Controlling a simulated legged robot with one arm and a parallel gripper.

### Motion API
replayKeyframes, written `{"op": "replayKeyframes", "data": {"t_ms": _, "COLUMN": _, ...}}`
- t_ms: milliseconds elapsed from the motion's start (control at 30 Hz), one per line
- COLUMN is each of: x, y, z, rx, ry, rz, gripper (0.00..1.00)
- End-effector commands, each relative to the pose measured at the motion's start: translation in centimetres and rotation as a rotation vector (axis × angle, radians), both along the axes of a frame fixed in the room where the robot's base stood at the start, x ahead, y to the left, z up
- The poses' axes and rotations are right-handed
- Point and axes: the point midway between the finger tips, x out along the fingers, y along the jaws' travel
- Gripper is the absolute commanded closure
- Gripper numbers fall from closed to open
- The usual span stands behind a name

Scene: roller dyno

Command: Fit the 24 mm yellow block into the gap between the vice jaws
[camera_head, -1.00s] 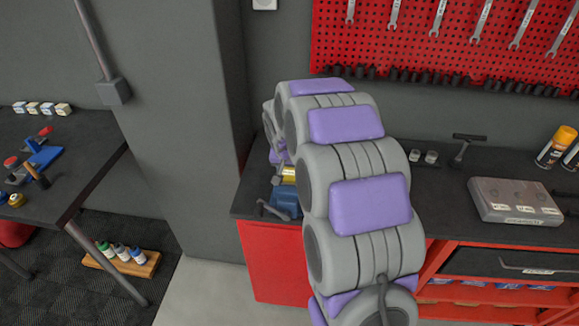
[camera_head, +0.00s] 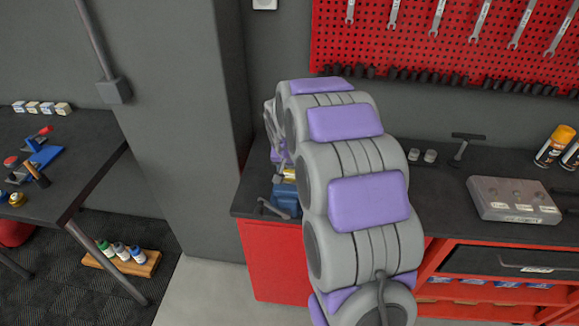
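The blue vice (camera_head: 285,196) stands at the left end of the dark workbench, its grey handle toward the front left. The yellow block (camera_head: 289,174) shows as a small patch at the top of the vice, beside my arm. My arm covers part of both, so I cannot tell how the block sits relative to the jaws. My gripper (camera_head: 281,157) is just above and behind the yellow patch, mostly hidden by my arm. Its fingers are too small and covered to read.
A grey case (camera_head: 513,198) with labelled compartments lies on the workbench (camera_head: 437,188) at right. A T-handled tool (camera_head: 462,149) and spray cans (camera_head: 555,146) stand behind it. A wall column (camera_head: 190,130) is close left of the bench. A side table (camera_head: 80,165) is further left.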

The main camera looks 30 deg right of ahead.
Motion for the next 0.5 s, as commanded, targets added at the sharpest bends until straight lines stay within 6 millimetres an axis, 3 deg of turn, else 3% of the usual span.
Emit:
{"op": "replayKeyframes", "data": {"t_ms": 233, "x": 0.10, "y": 0.14, "z": -0.16, "rx": 0.001, "ry": 0.000, "rz": 0.000, "gripper": 0.21}}
{"op": "replayKeyframes", "data": {"t_ms": 500, "x": 0.07, "y": 0.15, "z": -0.22, "rx": 0.002, "ry": 0.002, "rz": 0.000, "gripper": 0.21}}
